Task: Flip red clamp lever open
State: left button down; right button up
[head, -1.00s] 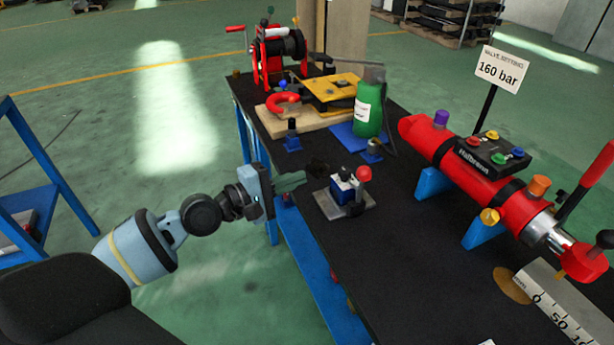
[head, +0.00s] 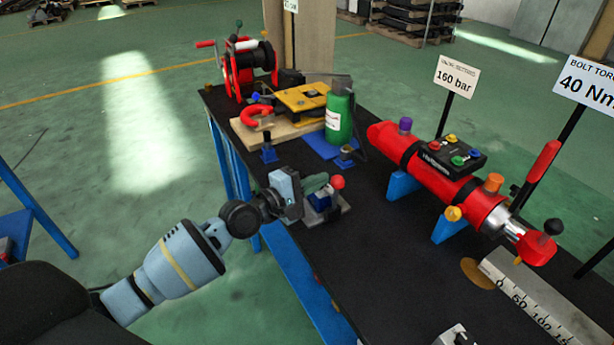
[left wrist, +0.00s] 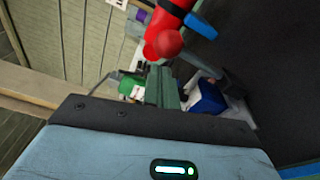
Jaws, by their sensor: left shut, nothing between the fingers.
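A small blue block (head: 320,202) stands on a grey plate at the table's left edge. A lever with a red ball knob (head: 337,182) rises from it. My left gripper (head: 318,183) is shut and empty, its dark green fingers beside this lever. I cannot tell whether they touch it. In the left wrist view the shut fingers (left wrist: 162,84) point between the red ball (left wrist: 165,43) and the blue block (left wrist: 205,98). A longer red-gripped lever (head: 543,162) stands by the cylinder's right end. No label shows which is the clamp lever. My right gripper is out of view.
A red cylinder (head: 415,160) on blue supports lies across the black table (head: 375,250). A green bottle (head: 340,117), a red winch (head: 240,72) and a red shackle (head: 257,116) are farther back. A ruler (head: 525,305) lies at front right.

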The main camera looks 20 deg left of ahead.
pick_arm(q)
jog(key=shift+s+d, duration=0.1)
jog(key=shift+d, duration=0.1)
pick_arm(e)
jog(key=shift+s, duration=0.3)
pick_arm(q)
jog(key=shift+s+d+m, duration=0.25)
jog(key=shift+d+m, duration=0.05)
jog(key=shift+m, duration=0.3)
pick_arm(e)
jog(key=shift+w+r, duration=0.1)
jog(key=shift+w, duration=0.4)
pick_arm(q)
jog(key=s+d+f+m+t+h, duration=0.1)
jog(key=s+d+m, duration=0.3)
jog(key=m, duration=0.6)
jog(key=shift+d+f+b, duration=0.35)
jog(key=shift+d+f, duration=0.2)
jog(key=shift+d, duration=0.1)
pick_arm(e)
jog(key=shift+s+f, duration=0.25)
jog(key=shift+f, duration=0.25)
pick_arm(q)
jog(key=shift+m, duration=0.3)
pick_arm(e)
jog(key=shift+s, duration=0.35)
pick_arm(q)
jog(key=shift+r, duration=0.1)
